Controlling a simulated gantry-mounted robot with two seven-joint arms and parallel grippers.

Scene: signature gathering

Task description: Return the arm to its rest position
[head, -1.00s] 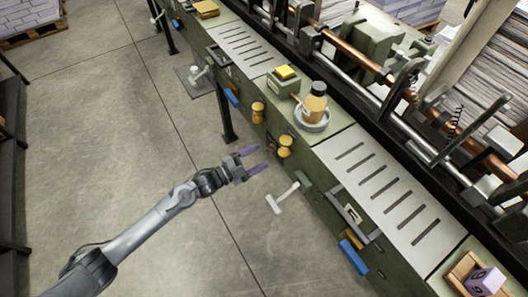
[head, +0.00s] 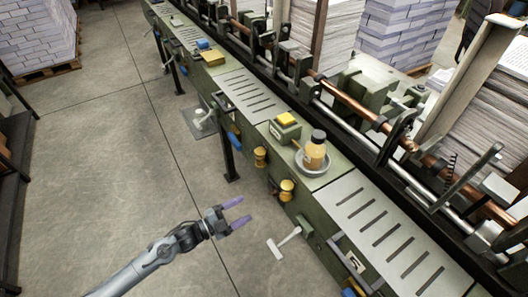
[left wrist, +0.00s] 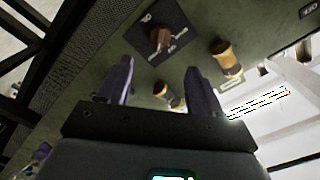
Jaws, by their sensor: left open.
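My left gripper (head: 236,214) is in the lower middle of the head view, over the floor beside the long green machine. Its two purple fingers are apart with nothing between them. In the left wrist view the open fingers (left wrist: 158,85) point at the machine's green front panel (left wrist: 130,50). A dark rotary knob (left wrist: 160,38) and yellow-brown knobs (left wrist: 228,58) are on that panel, apart from the fingers. My right gripper is not in view.
A glue-coloured bottle (head: 315,150) stands in a round grey dish (head: 326,168) on the machine top. A yellow button box (head: 286,124) is beside it. A pale T-handle (head: 283,243) sticks out near my gripper. Open concrete floor (head: 110,150) lies to the left.

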